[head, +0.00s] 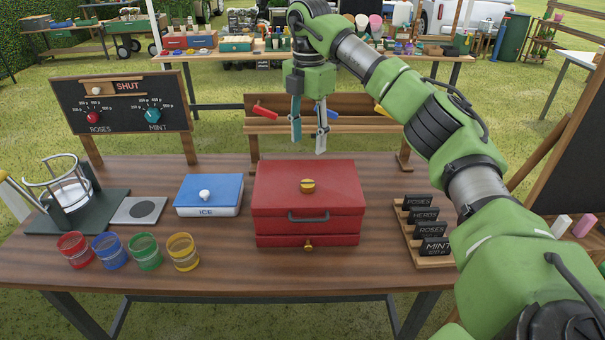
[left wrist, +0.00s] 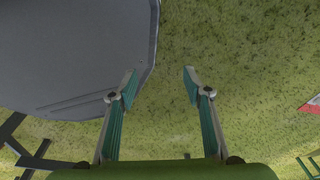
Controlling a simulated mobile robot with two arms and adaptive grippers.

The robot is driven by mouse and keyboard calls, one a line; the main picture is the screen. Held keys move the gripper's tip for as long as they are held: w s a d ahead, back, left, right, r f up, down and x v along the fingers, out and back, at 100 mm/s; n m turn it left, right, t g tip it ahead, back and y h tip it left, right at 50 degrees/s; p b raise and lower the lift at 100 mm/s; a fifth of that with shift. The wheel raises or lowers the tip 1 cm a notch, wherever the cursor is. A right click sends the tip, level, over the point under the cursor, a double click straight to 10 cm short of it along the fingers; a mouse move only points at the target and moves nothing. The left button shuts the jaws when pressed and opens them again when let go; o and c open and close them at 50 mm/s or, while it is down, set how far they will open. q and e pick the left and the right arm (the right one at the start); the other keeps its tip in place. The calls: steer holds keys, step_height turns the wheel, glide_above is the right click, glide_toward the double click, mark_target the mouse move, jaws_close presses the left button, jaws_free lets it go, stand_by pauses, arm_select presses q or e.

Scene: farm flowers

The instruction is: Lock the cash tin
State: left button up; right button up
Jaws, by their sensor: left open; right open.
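The cash tin (head: 307,203) is a red box with its lid down. It stands at the middle of the wooden table. It has a dark handle on its front, a round yellow-and-dark knob (head: 308,186) on its lid and a small brass knob (head: 308,246) low on its front. My right gripper (head: 309,140) hangs open and empty above and behind the tin, fingers pointing down, apart from it. My left gripper (left wrist: 158,85) is open and empty in the left wrist view, over grass beside a grey surface. It is not seen in the head view.
A blue-lidded ICE box (head: 209,195) stands left of the tin. Several coloured jars (head: 183,252) line the front left. A rack of label cards (head: 433,246) stands at the right. A wooden rack (head: 270,128) and a dial board (head: 122,104) stand at the back.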

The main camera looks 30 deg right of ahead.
mark_target(308, 183)
steer(key=f, duration=0.5)
steer(key=shift+s+f+p, duration=0.25)
steer(key=shift+s+p, duration=0.05)
steer(key=shift+p, duration=0.1)
steer(key=f, duration=0.3)
steer(key=shift+w+f, duration=0.2)
steer(key=shift+w, duration=0.05)
step_height(308, 183, down, 2)
steer(key=shift+s+f+p, duration=0.1)
steer(key=shift+p, duration=0.3)
steer(key=shift+f, duration=0.65)
arm_select(q)
steer(key=s, duration=0.1)
steer(key=s+r, duration=0.1)
steer(key=s, duration=0.1)
steer(key=shift+s+r, duration=0.25)
steer(key=shift+r, duration=0.05)
arm_select(e)
steer(key=c, duration=1.1)
